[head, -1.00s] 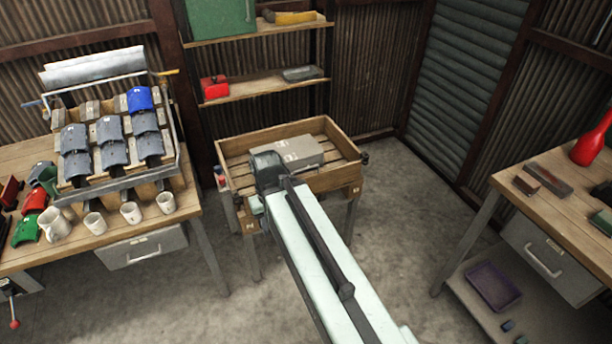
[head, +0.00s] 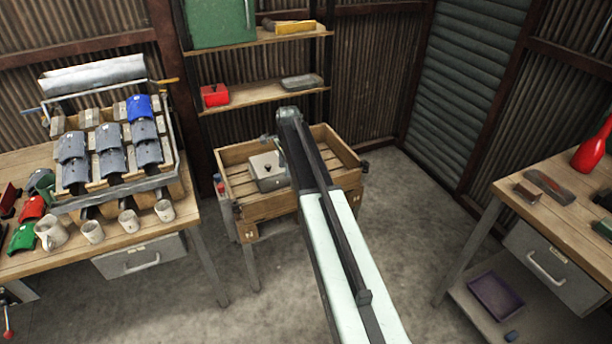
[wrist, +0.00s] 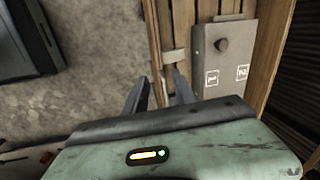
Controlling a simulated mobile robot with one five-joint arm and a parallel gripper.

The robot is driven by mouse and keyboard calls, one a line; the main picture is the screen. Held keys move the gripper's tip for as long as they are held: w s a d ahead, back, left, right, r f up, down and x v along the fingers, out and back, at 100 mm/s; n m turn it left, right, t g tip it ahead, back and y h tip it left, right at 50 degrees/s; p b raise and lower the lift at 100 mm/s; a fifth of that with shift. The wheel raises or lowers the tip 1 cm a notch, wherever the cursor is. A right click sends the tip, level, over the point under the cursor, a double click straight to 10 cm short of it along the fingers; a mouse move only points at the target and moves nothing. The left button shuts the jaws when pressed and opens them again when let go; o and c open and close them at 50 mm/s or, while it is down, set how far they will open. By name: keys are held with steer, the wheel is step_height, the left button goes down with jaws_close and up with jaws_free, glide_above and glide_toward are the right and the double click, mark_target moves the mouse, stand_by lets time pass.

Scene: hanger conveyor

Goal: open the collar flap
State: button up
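Several curved grey flaps (head: 111,162) and one blue flap (head: 139,108) sit in rows on a sloped rack on the left bench. I cannot tell which one is the collar flap. My gripper (wrist: 158,88) is open in the wrist view, its two dark fingers apart with nothing visible between them. It is by the side of the wooden crate (wrist: 203,10), near a small pale bracket (wrist: 176,57). In the head view my arm mostly hides the gripper, and its end is over the crate (head: 272,208), away from the rack.
A grey box with a dark knob (head: 266,168) lies in the crate; its face (wrist: 221,66) carries two marks. White mugs (head: 92,232) stand along the left bench's front. The right bench (head: 540,215) holds a red bottle (head: 590,152).

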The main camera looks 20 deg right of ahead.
steer(key=d+m, duration=0.1)
steer(key=d, duration=0.9)
steer(key=f+b, duration=0.2)
steer(key=w+f+b, duration=0.1)
steer(key=f+b, duration=0.2)
steer(key=w+f+b, duration=0.1)
steer(key=f+b, duration=0.2)
steer(key=shift+a+f, duration=0.25)
steer(key=shift+r, duration=0.1)
jaws_close()
stand_by(0.4)
